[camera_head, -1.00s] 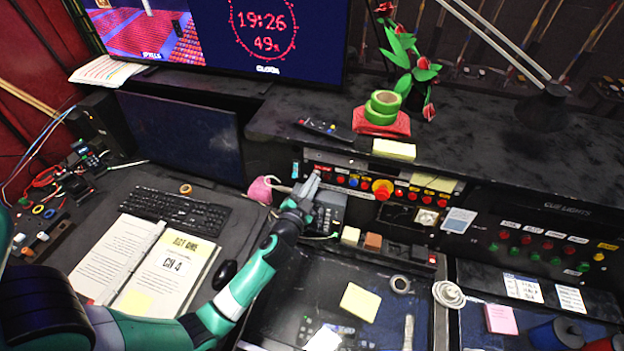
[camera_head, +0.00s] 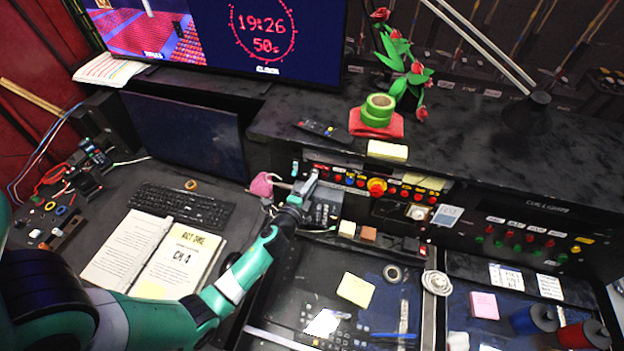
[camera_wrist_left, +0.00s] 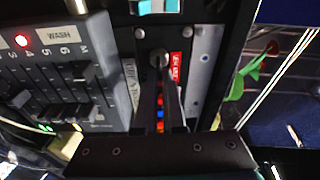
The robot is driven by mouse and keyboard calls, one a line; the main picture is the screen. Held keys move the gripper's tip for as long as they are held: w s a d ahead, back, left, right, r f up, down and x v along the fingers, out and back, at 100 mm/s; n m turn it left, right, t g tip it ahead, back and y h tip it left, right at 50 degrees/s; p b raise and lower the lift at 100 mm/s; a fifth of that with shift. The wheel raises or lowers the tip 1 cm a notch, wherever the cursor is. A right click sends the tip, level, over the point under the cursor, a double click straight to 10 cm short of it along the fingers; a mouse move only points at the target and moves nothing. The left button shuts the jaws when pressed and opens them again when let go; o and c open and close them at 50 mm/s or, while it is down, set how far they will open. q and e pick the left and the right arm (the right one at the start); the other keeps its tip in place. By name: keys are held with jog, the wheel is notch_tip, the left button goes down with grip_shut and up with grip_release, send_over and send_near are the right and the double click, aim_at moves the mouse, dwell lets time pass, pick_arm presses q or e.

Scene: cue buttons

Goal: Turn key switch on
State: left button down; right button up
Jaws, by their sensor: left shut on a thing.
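My left gripper (camera_head: 311,178) reaches the left end of the button panel on the desk's raised back. In the left wrist view its two dark fingers (camera_wrist_left: 160,82) are close together and shut on the key of the key switch (camera_wrist_left: 158,58), a small round metal part on a dark plate. The fingers cover part of the key, and its exact angle is hard to tell. In the head view the gripper hides the key switch. A red label (camera_wrist_left: 175,67) sits just right of the switch. My right gripper is not in view.
A grey fader box (camera_wrist_left: 62,75) with a lit red light stands close left of the fingers. A pink cup (camera_head: 263,186) is left of the gripper. A monitor (camera_head: 185,135) stands behind the keyboard (camera_head: 182,205).

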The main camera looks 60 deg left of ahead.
pick_arm(q)
jog(key=shift+m, duration=0.4)
jog(key=c, duration=1)
grip_release()
jog(key=shift+s+d, duration=0.25)
jog(key=shift+s, duration=0.05)
jog(key=v, duration=1.1)
jog(key=shift+a+r, duration=0.1)
